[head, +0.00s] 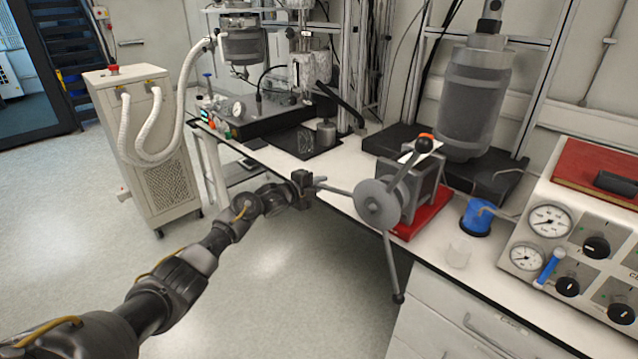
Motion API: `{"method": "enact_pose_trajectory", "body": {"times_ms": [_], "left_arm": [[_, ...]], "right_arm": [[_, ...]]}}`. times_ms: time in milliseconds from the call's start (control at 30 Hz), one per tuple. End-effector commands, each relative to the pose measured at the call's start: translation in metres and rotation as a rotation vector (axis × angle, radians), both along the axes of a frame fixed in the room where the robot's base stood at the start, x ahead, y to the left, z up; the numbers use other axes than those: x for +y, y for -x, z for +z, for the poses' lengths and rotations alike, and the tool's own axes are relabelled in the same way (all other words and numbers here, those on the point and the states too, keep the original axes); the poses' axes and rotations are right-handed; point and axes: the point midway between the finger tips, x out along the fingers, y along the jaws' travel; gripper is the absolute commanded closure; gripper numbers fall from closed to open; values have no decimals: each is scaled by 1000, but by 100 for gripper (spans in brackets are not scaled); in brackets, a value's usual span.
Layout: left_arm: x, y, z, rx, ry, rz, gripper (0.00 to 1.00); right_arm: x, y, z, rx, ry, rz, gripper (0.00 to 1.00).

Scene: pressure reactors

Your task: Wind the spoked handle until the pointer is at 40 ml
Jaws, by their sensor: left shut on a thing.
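The spoked handle (378,204) is a grey hub with thin spokes on the front of a grey box-shaped device on a red base (424,216). One spoke points left, one points down past the bench edge to a dark knob, and one points up right to a black ball knob (424,145). My left gripper (311,184) is shut on the end of the left-pointing spoke. A white plate with an orange part (425,136) sits on top of the device. I cannot make out a pointer or a ml scale. My right gripper is not in view.
A grey cylindrical vessel (470,100) stands behind the device. Drawers (450,320) lie below the bench. The floor at left is free up to a chiller (150,150).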

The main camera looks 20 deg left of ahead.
Motion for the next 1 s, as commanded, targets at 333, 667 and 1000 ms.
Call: {"method": "enact_pose_trajectory", "body": {"times_ms": [333,667,1000], "left_arm": [[-1,1,-3,6,-2,-2,78],[0,0,-1,2,-1,0,64],[10,28,3,1,-4,-1,64]], "right_arm": [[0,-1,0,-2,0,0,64],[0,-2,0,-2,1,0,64],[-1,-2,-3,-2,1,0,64]]}}
